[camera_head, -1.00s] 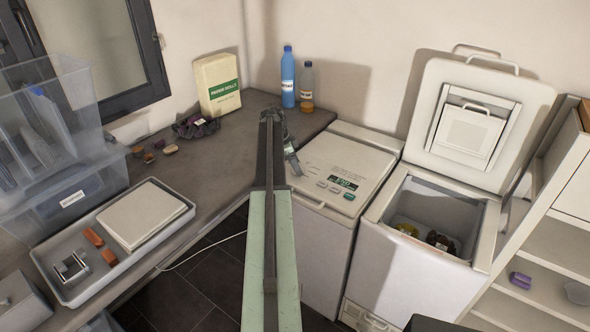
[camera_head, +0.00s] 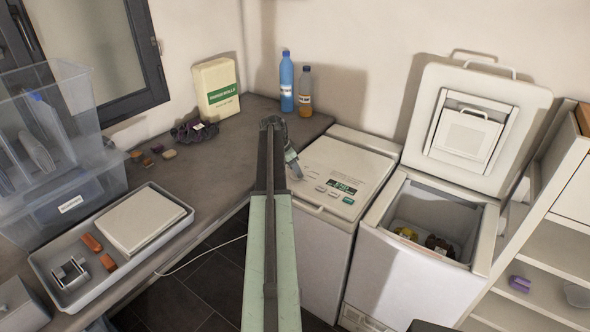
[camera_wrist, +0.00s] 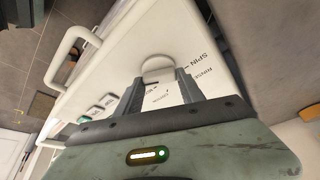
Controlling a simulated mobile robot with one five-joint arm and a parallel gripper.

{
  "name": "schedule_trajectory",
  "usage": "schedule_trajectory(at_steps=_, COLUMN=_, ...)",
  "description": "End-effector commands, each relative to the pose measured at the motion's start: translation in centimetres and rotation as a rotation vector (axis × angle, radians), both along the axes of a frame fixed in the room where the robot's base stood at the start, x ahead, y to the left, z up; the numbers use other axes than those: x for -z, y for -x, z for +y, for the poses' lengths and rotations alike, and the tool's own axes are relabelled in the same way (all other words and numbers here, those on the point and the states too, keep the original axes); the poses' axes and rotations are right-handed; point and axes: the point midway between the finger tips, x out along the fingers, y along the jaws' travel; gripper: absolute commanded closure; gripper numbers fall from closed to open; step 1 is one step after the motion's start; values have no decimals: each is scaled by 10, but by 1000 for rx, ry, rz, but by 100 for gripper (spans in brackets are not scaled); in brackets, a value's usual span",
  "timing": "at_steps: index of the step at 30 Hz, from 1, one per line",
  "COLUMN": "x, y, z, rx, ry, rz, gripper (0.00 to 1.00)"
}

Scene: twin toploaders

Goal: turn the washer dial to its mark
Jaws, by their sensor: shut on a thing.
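Two white toploaders stand side by side. The left washer (camera_head: 341,168) has its lid shut, with a lit display (camera_head: 343,187) and buttons on its top panel. In the wrist view the white round dial (camera_wrist: 157,68) sits between the two grey fingers of my gripper (camera_wrist: 158,84), which is shut on it. Printed words SPIN and RINSE show beside the dial, with short mark lines. Part of the dial is hidden by the fingers. In the head view my gripper (camera_head: 293,168) is at the washer's left top edge, and the dial is hidden there.
The right toploader (camera_head: 420,262) stands open, its lid raised, with some items inside. A blue bottle (camera_head: 287,82) and an amber bottle (camera_head: 305,92) stand on the counter behind. A tray (camera_head: 50,262) and clear bins (camera_head: 62,190) are at left. Shelves (camera_head: 545,262) stand at right.

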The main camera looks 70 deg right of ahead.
Motion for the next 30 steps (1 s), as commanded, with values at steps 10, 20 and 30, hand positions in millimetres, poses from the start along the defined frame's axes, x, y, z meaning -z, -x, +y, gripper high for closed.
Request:
schedule_trajectory(at_steps=10, x=0, y=2, z=3, rx=-328, ry=0, rz=-3, gripper=95)
schedule_trajectory(at_steps=20, x=0, y=5, z=3, rx=-640, ry=0, rz=-3, gripper=95)
schedule_trajectory(at_steps=30, x=0, y=6, z=2, rx=-962, ry=1, rz=-3, gripper=95)
